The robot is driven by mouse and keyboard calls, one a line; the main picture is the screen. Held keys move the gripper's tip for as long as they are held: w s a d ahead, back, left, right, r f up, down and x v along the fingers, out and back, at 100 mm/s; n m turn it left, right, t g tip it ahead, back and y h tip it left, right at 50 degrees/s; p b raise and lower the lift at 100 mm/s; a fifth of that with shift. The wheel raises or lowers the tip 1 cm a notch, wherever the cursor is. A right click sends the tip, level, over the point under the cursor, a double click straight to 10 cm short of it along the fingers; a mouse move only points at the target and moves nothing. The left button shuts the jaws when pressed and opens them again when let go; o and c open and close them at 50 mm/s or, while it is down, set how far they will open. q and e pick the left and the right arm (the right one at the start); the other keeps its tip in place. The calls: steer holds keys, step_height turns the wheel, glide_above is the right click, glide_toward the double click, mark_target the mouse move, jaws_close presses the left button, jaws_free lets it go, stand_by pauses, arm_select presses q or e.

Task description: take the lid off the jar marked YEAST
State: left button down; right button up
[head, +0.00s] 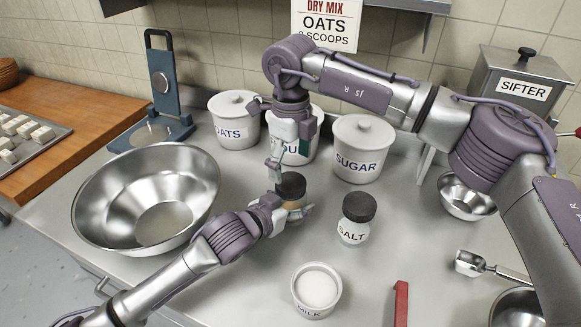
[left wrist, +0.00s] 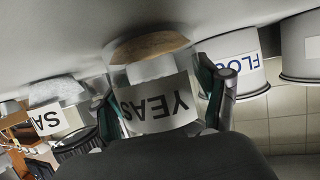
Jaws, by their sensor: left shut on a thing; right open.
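The YEAST jar (head: 293,204) stands on the steel counter in the head view, with its dark lid (head: 291,186) on top. Its label, upside down, shows in the left wrist view (left wrist: 160,103). My left gripper (head: 290,212) is shut around the jar's body, a finger on either side in the left wrist view. My right gripper (head: 288,160) is open and points down just above the lid. I cannot tell whether a fingertip touches the lid. The right gripper partly hides the FLOUR canister behind.
The SALT jar (head: 355,220) stands close on the right, the MILK cup (head: 316,291) in front. The OATS (head: 234,121) and SUGAR (head: 362,150) canisters stand behind. A large steel bowl (head: 95,205) is on the left. A red-handled tool (head: 401,303) lies front right.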

mark_target(291, 182)
arm_select(q)
steer(key=shift+f, duration=0.1)
arm_select(e)
steer(key=m, duration=0.1)
steer(key=r+m, duration=0.1)
steer(key=m, duration=0.2)
steer(key=shift+r, duration=0.25)
steer(key=m, duration=0.2)
steer(key=r+m, duration=0.1)
steer(key=m, duration=0.3)
steer(key=shift+r, duration=0.35)
steer(key=shift+f+m, duration=0.1)
steer(key=shift+m, duration=0.2)
step_height(291, 182, down, 8)
steer(key=shift+r, duration=0.15)
